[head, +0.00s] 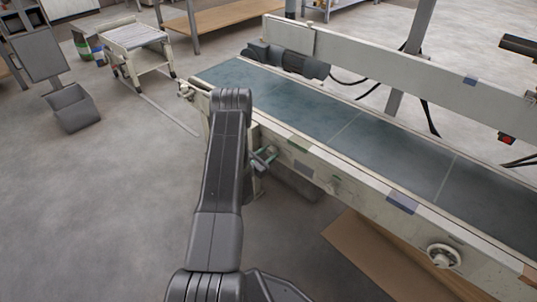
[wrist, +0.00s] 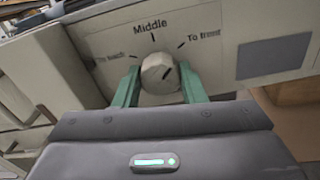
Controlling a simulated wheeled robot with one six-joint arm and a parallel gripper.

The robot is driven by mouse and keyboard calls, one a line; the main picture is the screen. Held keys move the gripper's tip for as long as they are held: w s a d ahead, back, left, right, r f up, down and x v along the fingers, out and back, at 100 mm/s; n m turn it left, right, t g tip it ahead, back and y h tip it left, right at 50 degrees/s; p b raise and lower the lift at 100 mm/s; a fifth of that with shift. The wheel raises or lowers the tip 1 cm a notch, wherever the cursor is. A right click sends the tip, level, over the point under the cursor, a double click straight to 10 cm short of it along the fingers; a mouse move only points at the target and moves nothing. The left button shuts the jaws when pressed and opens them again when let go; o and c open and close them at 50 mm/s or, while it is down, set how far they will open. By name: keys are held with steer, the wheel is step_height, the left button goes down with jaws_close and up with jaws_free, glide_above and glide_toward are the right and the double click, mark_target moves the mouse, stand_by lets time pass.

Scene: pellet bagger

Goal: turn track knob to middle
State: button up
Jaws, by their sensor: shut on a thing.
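The track knob (wrist: 158,74) is a pale round knob on the side panel of the conveyor, in the middle of the wrist view. Labels surround it: "Middle" (wrist: 150,27) above, "To front" (wrist: 198,40) at upper right, and a partly blurred one ending in "back" at left. In the head view my gripper (head: 265,158) is at the conveyor's side, and the knob is hidden there.
The conveyor (head: 330,125) with its blue-green belt runs from upper left to lower right. A white handwheel (head: 443,256) sits farther right on its side. A brown board (head: 375,262) lies on the floor below. The floor at left is largely clear.

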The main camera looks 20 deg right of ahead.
steer(key=shift+n, duration=0.3)
steer(key=n+b, duration=0.1)
steer(key=n, duration=0.2)
steer(key=shift+n, duration=0.4)
steer(key=n, duration=0.4)
steer(key=shift+n, duration=0.4)
steer(key=o, duration=1)
steer(key=shift+a, duration=0.1)
steer(key=p+v, duration=0.3)
steer(key=v, duration=1)
steer(key=shift+a, duration=0.3)
